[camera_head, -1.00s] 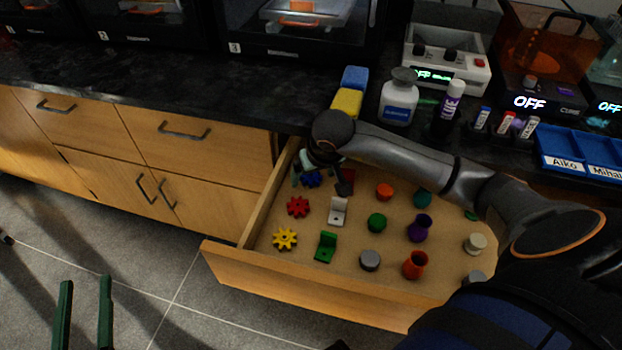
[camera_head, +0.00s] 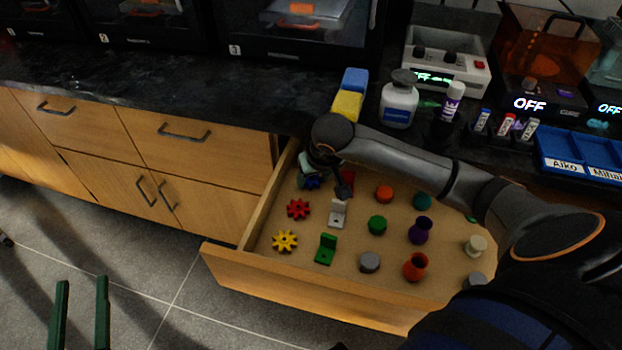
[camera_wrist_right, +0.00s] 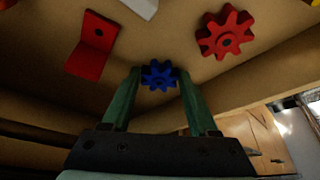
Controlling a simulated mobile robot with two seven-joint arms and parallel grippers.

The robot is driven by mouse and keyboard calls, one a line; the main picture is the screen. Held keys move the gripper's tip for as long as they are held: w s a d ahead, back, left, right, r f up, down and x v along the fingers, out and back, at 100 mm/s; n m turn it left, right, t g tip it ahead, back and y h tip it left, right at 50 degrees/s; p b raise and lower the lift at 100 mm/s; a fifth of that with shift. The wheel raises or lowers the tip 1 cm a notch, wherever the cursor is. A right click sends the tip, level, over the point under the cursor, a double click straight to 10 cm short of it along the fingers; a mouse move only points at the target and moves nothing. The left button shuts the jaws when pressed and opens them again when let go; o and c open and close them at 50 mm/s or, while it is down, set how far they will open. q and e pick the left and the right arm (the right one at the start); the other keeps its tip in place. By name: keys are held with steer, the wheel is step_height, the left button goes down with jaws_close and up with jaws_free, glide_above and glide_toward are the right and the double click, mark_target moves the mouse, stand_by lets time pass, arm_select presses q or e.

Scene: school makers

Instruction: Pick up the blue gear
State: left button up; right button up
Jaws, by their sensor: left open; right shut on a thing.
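The blue gear (camera_wrist_right: 159,75) is between the two green fingers of my right gripper (camera_wrist_right: 158,76) in the right wrist view, with the fingertips touching its sides. In the head view the blue gear (camera_head: 312,183) shows only partly at the back left of the open drawer, beneath my right gripper (camera_head: 310,176), which is mostly hidden by its own wrist. I cannot tell whether the gear is off the drawer floor. My left gripper (camera_head: 80,310) is open and empty over the floor at the lower left.
The open drawer (camera_head: 300,290) also holds a red gear (camera_head: 298,209), a yellow gear (camera_head: 285,241), a red bracket (camera_wrist_right: 91,45), a white bracket (camera_head: 338,213), a green bracket (camera_head: 326,249) and several round pieces. The drawer's left wall is close to my right gripper.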

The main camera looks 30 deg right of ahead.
steer(key=shift+c, duration=1)
steer(key=shift+r, duration=0.1)
